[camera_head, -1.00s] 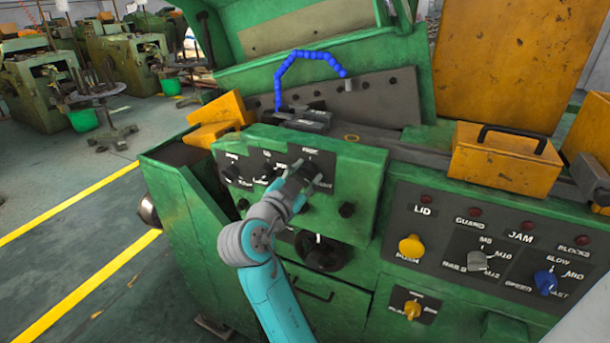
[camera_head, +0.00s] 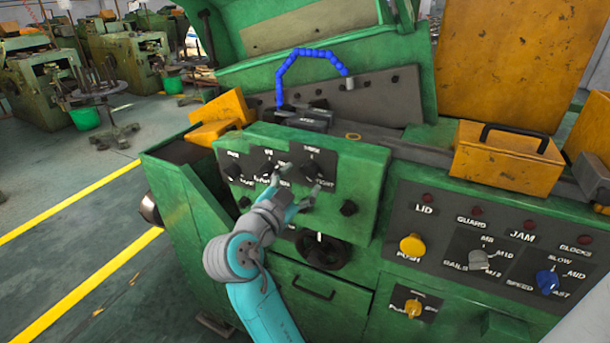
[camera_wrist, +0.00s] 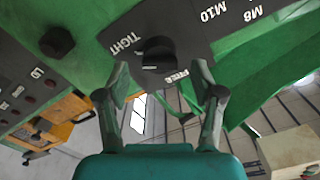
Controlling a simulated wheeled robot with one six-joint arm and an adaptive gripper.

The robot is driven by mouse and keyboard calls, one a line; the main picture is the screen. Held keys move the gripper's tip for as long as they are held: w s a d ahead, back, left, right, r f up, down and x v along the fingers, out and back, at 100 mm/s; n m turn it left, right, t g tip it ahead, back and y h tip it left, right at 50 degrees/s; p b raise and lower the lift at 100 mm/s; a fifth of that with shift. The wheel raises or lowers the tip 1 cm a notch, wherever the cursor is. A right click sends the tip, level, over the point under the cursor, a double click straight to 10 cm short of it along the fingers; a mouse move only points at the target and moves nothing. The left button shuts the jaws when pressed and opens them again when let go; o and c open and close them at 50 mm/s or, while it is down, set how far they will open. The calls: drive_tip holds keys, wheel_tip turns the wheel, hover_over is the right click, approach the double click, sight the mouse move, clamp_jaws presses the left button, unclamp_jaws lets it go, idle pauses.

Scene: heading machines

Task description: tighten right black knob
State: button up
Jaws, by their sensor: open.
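The right black knob (camera_head: 311,168) sits on the black strip of the green control box, with TIGHT lettering at its lower right. In the wrist view this knob (camera_wrist: 157,53) shows between the TIGHT and FREE labels, upside down. Its exact pointer direction is hard to read. My gripper (camera_head: 298,184) is open, just below and in front of the knob. In the wrist view my gripper (camera_wrist: 161,78) has its fingers spread to either side of the knob's lower part, with nothing held. I see no contact with the knob.
Two other black knobs, the middle one (camera_head: 268,169) and the left one (camera_head: 232,172), share the strip. A black handwheel (camera_head: 320,250) is below. A yellow box (camera_head: 506,160) stands to the right.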

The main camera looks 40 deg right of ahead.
drive_tip(key=v, duration=0.8)
drive_tip(key=shift+s+a, duration=0.1)
drive_tip(key=shift+a, duration=0.05)
